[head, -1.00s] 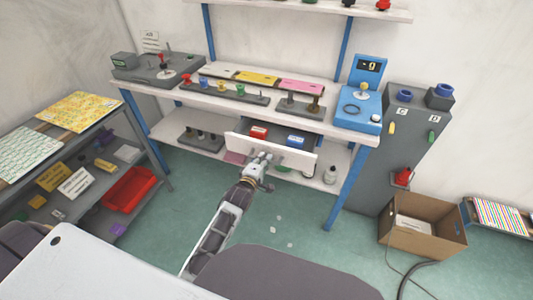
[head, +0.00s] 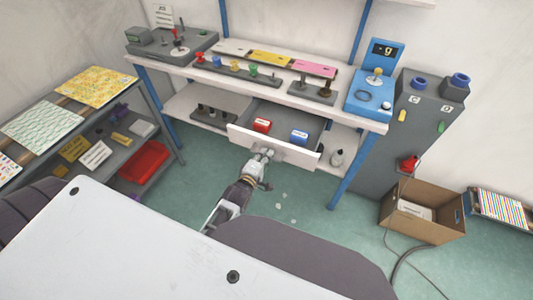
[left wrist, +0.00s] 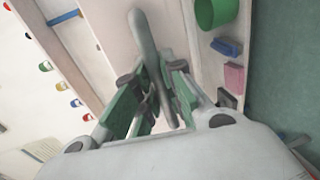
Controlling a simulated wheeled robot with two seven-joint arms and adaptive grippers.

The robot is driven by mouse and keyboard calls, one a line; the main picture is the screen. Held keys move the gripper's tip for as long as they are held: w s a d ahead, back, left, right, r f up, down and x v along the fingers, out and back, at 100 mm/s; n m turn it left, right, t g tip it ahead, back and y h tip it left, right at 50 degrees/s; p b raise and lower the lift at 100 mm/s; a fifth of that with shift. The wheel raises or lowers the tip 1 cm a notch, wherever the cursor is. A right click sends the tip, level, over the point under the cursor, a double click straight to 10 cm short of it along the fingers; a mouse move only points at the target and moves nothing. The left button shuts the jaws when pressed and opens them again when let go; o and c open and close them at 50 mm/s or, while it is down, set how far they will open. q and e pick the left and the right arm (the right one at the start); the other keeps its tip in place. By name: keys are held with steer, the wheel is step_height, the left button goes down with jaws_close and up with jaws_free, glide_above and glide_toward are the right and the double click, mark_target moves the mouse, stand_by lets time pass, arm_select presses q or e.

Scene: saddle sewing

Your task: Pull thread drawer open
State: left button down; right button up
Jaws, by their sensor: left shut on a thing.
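The drawer (head: 299,157) under the workbench top stands open, its white front facing me. Inside are a red box (head: 262,125) at left and a blue box (head: 299,137) at right. My left gripper (head: 266,153) is at the middle of the drawer front. In the left wrist view its green-padded fingers (left wrist: 150,88) are shut on a grey bar-like handle (left wrist: 143,35), which runs up between them. The fingers hide part of the handle. My right gripper is in neither view.
The workbench (head: 180,73) holds spools, coloured plates and a blue device (head: 372,92). A cardboard box (head: 425,212) is on the floor at right. The floor before the drawer is mostly clear.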

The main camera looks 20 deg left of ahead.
arm_select(q)
steer(key=c, duration=1.5)
jaws_free()
steer(key=shift+s, duration=0.15)
steer(key=s+r, duration=0.2)
steer(key=s, duration=0.9)
steer(key=shift+s+a+r, duration=0.15)
steer(key=shift+s, duration=0.05)
